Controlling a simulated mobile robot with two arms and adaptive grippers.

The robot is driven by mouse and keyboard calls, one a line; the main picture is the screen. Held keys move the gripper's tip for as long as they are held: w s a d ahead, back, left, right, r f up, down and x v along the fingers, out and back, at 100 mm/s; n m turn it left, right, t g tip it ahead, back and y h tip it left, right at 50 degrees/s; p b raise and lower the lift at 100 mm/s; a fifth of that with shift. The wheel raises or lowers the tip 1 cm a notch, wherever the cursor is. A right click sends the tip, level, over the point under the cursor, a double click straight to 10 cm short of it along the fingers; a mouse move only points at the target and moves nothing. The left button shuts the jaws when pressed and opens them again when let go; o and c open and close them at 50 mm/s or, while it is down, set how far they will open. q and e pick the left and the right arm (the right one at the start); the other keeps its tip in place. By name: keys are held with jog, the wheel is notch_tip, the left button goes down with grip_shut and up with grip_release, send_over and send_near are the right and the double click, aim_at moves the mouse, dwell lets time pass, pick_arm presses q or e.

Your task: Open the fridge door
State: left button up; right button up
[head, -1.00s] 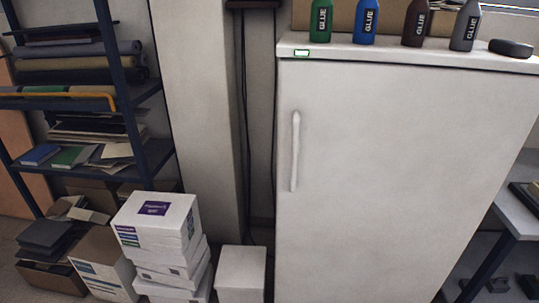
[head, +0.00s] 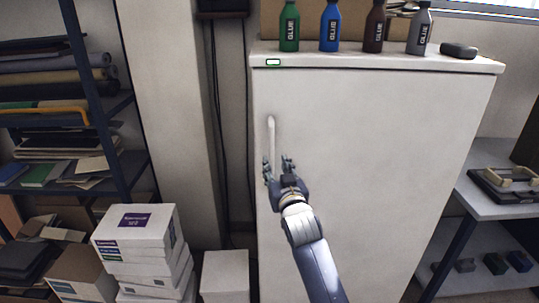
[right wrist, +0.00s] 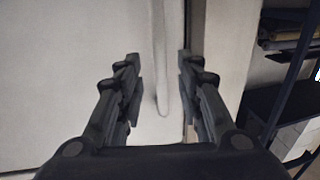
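The white fridge (head: 400,150) stands upright with its door shut. Its vertical white handle (head: 271,132) is near the door's left edge. My right gripper (head: 278,160) is open in front of the lower part of the handle. In the right wrist view the handle (right wrist: 160,60) runs down between the two open fingers (right wrist: 158,75), with its lower end between them and a gap to each side. I cannot tell how far the fingers reach past the handle. My left gripper is not in view.
Glue bottles, such as the blue one (head: 330,28), and a dark object (head: 458,50) stand on the fridge top. Stacked white boxes (head: 140,230) and a single white box (head: 226,275) sit left of the fridge. A shelf (head: 75,100) is at left, a table (head: 490,200) at right.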

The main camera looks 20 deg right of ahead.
aim_at(272, 157)
jog(key=w, duration=0.7)
jog(key=shift+w+d+p, duration=0.1)
jog(key=shift+d+p, duration=0.15)
jog(key=shift+p, duration=0.1)
jog(key=shift+c, duration=0.4)
grip_shut()
